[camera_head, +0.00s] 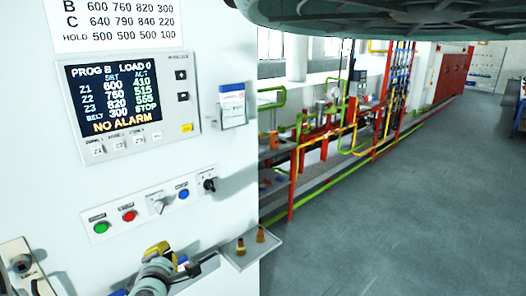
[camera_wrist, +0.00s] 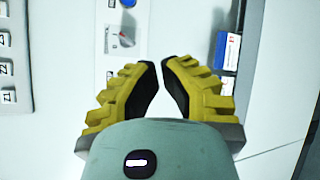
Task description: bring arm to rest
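My gripper (camera_wrist: 161,64) shows in the wrist view as two yellow ribbed fingers with dark inner pads. The fingers lean inward and their tips nearly meet. Nothing is seen held between them. The white cabinet front lies behind the fingertips. In the head view my gripper (camera_head: 157,250) is low at the left, in front of the cabinet's lower panel, partly cut off by the bottom edge.
The white cabinet (camera_head: 225,50) carries a display (camera_head: 117,97) reading "NO ALARM", a row of buttons and switches (camera_head: 157,204), and a small shelf (camera_head: 262,252) with two brass-coloured pieces. Pipes and rails (camera_head: 330,130) stand behind. Grey floor (camera_head: 400,220) is clear at right.

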